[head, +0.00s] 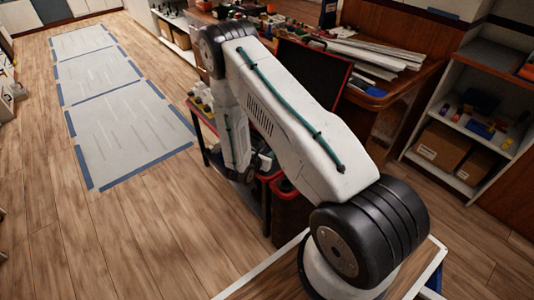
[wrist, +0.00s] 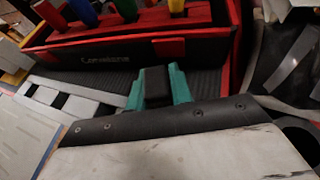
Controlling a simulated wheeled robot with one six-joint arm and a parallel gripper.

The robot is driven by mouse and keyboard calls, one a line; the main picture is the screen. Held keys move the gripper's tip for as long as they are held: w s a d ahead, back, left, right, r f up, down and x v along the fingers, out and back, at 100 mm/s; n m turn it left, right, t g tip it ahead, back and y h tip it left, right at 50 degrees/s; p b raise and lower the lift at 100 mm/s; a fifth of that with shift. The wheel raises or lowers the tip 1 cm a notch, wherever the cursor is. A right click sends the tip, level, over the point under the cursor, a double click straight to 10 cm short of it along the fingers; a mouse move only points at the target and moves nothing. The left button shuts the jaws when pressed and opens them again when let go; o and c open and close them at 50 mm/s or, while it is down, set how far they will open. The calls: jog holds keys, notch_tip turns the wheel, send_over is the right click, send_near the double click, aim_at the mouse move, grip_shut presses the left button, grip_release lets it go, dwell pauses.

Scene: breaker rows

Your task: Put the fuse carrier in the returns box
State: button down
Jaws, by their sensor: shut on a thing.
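In the wrist view my gripper (wrist: 157,88) has teal fingers on either side of a dark, blocky piece (wrist: 156,80), and it is shut on it. This piece looks like the fuse carrier, but only its black top shows. It is in front of a black tote with red edges (wrist: 130,50) and over or on a dark ribbed surface (wrist: 95,82). I cannot tell whether it touches that surface. In the head view my arm hides the gripper's tips and the held piece. I cannot tell which container is the returns box.
The tote holds several coloured handles (wrist: 83,12). In the head view a cluttered workbench (head: 405,98) and a shelf unit (head: 468,178) with cardboard boxes (head: 441,146) stand right. A red-rimmed dark bin (head: 285,187) stands under my arm. The wooden floor (head: 150,220) at left is open.

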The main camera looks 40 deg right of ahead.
jog(key=c, duration=1.7)
grip_release()
jog(key=shift+f, duration=0.15)
jog(key=shift+o, duration=0.8)
